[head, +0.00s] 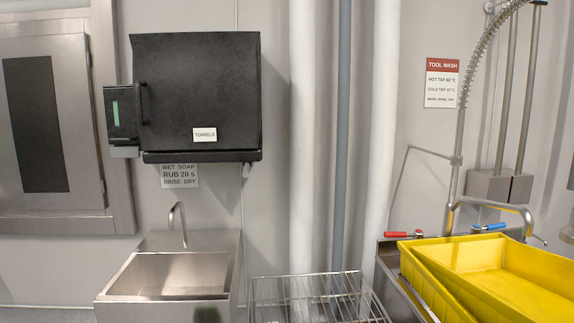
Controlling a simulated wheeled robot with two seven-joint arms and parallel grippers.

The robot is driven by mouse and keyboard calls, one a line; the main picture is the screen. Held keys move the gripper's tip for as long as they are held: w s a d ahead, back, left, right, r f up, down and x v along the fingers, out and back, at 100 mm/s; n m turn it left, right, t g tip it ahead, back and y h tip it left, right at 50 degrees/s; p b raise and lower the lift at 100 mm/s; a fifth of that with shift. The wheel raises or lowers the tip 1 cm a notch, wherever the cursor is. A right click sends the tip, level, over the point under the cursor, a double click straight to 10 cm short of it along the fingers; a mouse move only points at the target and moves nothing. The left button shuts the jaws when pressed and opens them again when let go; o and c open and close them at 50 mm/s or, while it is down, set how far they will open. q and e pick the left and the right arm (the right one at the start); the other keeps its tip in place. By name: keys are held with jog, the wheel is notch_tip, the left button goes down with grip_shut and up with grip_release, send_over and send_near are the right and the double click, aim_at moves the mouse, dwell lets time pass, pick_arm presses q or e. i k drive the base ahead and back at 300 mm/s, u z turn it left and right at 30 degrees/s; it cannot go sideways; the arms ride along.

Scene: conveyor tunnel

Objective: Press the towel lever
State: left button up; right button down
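A black towel dispenser (215,90) with a white TOWELS label (205,135) hangs on the wall at the upper left in the head view. A dark horizontal bar (200,156) runs along its lower edge; it looks like the towel lever, but I cannot be sure. No towel shows below the dispenser. Neither of my grippers is in view.
A smaller black dispenser (120,112) with a green window adjoins on the left. A steel sink (170,278) with a curved tap (178,222) stands below. A wire rack (315,292), vertical pipes (342,120) and yellow trays (500,275) are to the right.

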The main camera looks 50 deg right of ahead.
aim_at(246, 165)
jog(key=z, duration=0.05)
jog(key=i, duration=0.3)
jog(key=z, duration=1.45)
jog(key=k, duration=1.2)
jog(key=u, duration=0.7)
jog(key=i, duration=1.8)
jog(key=z, duration=0.55)
